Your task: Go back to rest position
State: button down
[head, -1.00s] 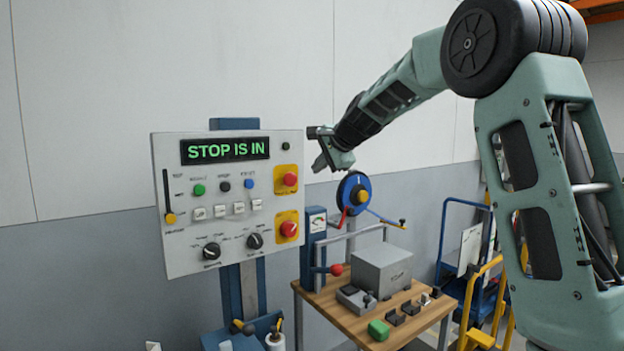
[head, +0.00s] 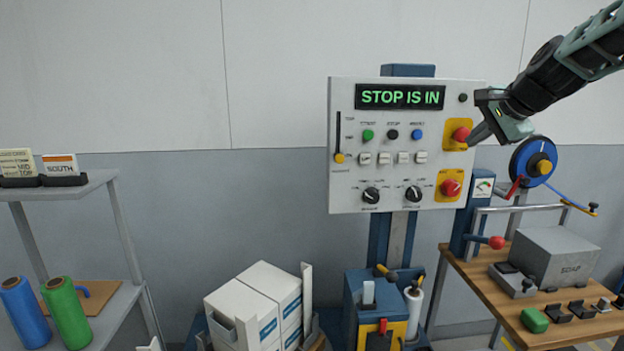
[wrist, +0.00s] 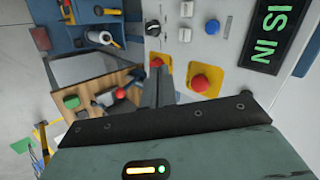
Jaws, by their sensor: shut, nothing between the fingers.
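My gripper (head: 477,133) is at the right side of the control panel (head: 345,200), in front of the upper red button (head: 462,134) on its yellow plate. In the wrist view its shut fingers (wrist: 157,85) point toward the panel's edge, and nothing is between them. The panel's display (head: 402,97) reads "STOP IS IN". The lower red button (head: 451,187) also sits on a yellow plate. I cannot tell whether the fingertips touch the panel.
A wooden bench (head: 570,330) with a grey soap box (head: 556,256) stands at the right, below a blue reel (head: 519,160). White boxes (head: 262,300) stand below the panel at left. A grey shelf (head: 95,183) with rolls is at far left. The wall between shelf and panel is clear.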

jog(key=s+a+f+n+g+y, duration=0.1)
jog(key=s+a+f+n+g, duration=0.1)
jog(key=s+a+f+n, duration=0.35)
jog(key=s+a+f+n+g, duration=0.2)
jog(key=s+a+f, duration=0.1)
jog(key=s+a, duration=0.5)
jog(key=s+a+f+n+g+y, duration=0.15)
jog(key=s+a+f+n, duration=0.3)
jog(key=a, duration=0.45)
jog(key=s+f+n+g+h, duration=0.1)
jog(key=s+f+n, duration=0.3)
jog(key=s, duration=0.8)
jog(key=s+a+f+n+g+h+b, duration=0.1)
jog(key=s+f+n, duration=0.4)
jog(key=s, duration=0.6)
jog(key=shift+s+a+n+g+h, duration=0.25)
jog(key=shift+s+n+g+h, duration=0.1)
jog(key=shift+n+g+h, duration=0.5)
jog(key=shift+m, duration=0.25)
